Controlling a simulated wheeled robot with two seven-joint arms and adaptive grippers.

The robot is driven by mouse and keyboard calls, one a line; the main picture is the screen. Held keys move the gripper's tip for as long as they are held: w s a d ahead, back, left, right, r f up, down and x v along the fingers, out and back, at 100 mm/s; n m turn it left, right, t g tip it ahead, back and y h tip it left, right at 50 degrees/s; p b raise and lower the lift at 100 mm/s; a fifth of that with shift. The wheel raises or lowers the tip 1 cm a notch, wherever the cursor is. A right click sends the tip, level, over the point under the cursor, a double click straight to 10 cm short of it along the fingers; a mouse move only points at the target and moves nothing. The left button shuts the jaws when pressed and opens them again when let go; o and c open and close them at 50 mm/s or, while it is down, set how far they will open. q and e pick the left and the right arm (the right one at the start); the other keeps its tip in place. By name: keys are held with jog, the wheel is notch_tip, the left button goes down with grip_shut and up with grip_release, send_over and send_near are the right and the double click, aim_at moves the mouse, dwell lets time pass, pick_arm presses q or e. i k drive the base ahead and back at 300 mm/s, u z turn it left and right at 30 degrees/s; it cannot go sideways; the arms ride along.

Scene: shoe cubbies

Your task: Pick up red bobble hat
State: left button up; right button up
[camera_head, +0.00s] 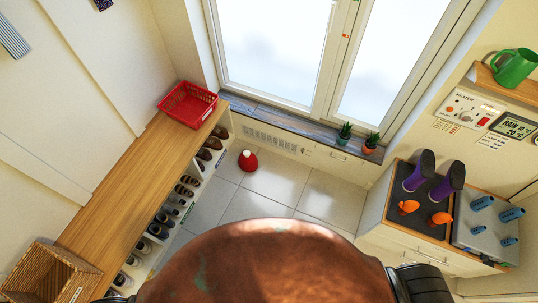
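A red bobble hat (248,161) sits on the grey tiled floor, right of the shoe cubby and below the window. Neither of my grippers shows in the head view. A large brown rounded part at the bottom middle hides the floor behind it.
A wooden-topped shoe cubby (112,183) with several shoes runs along the left. A red basket (188,104) and a wicker basket (48,274) stand on it. A cabinet (385,231) with purple boots (420,170) is at right. Floor around the hat (285,180) is clear.

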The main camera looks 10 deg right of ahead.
aim_at(248, 161)
jog(key=i, duration=1.35)
jog(key=u, duration=0.7)
